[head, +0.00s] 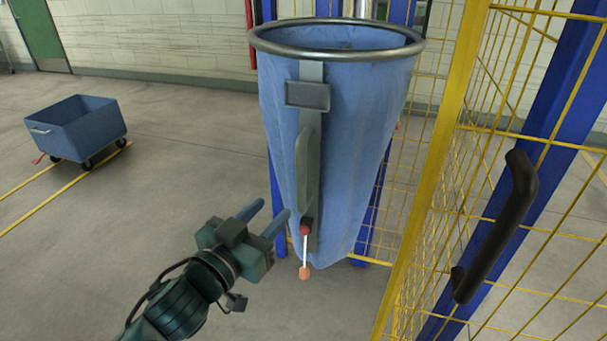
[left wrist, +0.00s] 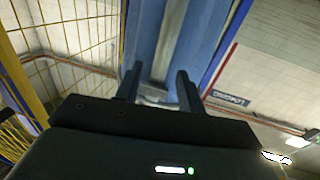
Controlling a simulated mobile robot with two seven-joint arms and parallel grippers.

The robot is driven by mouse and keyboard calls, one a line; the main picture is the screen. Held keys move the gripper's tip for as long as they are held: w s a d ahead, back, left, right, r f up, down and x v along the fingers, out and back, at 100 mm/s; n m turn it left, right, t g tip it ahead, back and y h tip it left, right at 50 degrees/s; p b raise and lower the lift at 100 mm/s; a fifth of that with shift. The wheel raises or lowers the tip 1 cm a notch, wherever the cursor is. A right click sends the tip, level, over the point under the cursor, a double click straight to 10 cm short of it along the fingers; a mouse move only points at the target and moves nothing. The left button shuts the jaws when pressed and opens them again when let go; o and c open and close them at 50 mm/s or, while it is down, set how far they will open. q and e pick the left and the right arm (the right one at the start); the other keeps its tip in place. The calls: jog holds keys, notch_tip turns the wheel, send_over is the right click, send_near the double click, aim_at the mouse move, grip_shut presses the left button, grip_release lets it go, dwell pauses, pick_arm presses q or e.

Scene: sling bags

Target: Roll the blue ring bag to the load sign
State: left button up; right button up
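The blue ring bag (head: 355,130) hangs open from a round metal ring (head: 262,42) in the head view. A grey strip down its front carries a plate (head: 307,95), a long grey handle (head: 302,170) and a red-ended lever (head: 305,250). My left gripper (head: 270,212) is open and empty, just left of the handle's lower end, fingers toward the bag. In the left wrist view the open fingers (left wrist: 158,88) stand apart, with the blue bag and grey strip beyond them. A small sign (left wrist: 228,98) shows on the wall there; its text is unclear. My right gripper is not in view.
A yellow mesh fence (head: 430,190) with blue posts and a black handle (head: 497,225) stands close on the right. A blue wheeled cart (head: 75,130) stands at the left by yellow floor lines. The floor between cart and bag is clear.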

aim_at(298, 175)
pick_arm(q)
jog(key=x, duration=0.4)
jog(key=p+x, duration=0.1)
jog(key=x, duration=0.8)
jog(key=shift+w+a+r+p, duration=0.15)
jog(key=shift+a+p, duration=0.1)
jog(key=shift+p, duration=0.05)
grip_shut()
